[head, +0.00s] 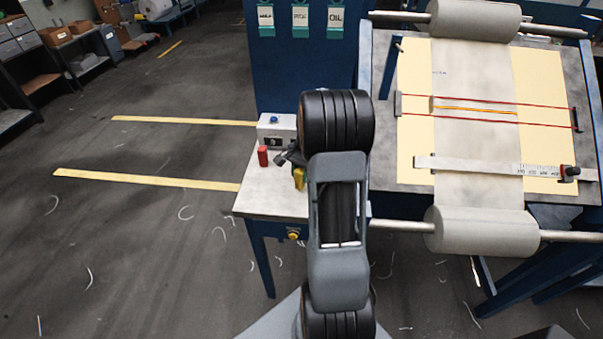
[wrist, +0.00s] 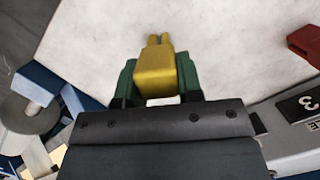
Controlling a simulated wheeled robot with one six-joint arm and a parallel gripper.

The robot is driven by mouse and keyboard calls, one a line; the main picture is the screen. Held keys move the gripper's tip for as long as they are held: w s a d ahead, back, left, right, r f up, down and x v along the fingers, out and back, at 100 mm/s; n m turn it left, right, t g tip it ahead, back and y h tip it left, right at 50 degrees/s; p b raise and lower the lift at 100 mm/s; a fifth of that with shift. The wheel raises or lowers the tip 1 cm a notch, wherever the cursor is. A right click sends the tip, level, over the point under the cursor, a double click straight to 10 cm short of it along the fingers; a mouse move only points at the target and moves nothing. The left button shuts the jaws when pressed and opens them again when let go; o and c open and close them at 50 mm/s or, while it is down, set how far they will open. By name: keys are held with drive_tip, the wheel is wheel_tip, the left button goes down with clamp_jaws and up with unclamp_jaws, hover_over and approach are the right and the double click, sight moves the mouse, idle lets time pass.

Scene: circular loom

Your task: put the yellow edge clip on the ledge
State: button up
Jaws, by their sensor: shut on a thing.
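The yellow edge clip (wrist: 156,80) is between the green-padded fingers of my gripper (wrist: 157,68) in the wrist view, its two prongs pointing away from the gripper. In the head view the clip (head: 299,179) shows just left of my arm, over the pale ledge (head: 262,202). The ledge top also fills the upper part of the wrist view (wrist: 230,40). My gripper (head: 293,162) is partly hidden by my arm in the head view. I cannot tell whether the clip touches the ledge.
A red block (head: 262,156) and a grey box with a blue button (head: 277,132) stand at the ledge's back left. The blue panel (head: 300,75) rises behind. The loom's cloth roll (head: 480,231) is to the right. The ledge's front left is clear.

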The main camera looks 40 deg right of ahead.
drive_tip(key=shift+f, duration=0.4)
drive_tip(key=o, duration=1.1)
drive_tip(key=b+v, duration=0.1)
drive_tip(key=v, duration=1.2)
drive_tip(key=shift+d+r, duration=0.1)
drive_tip(key=shift+r, duration=0.3)
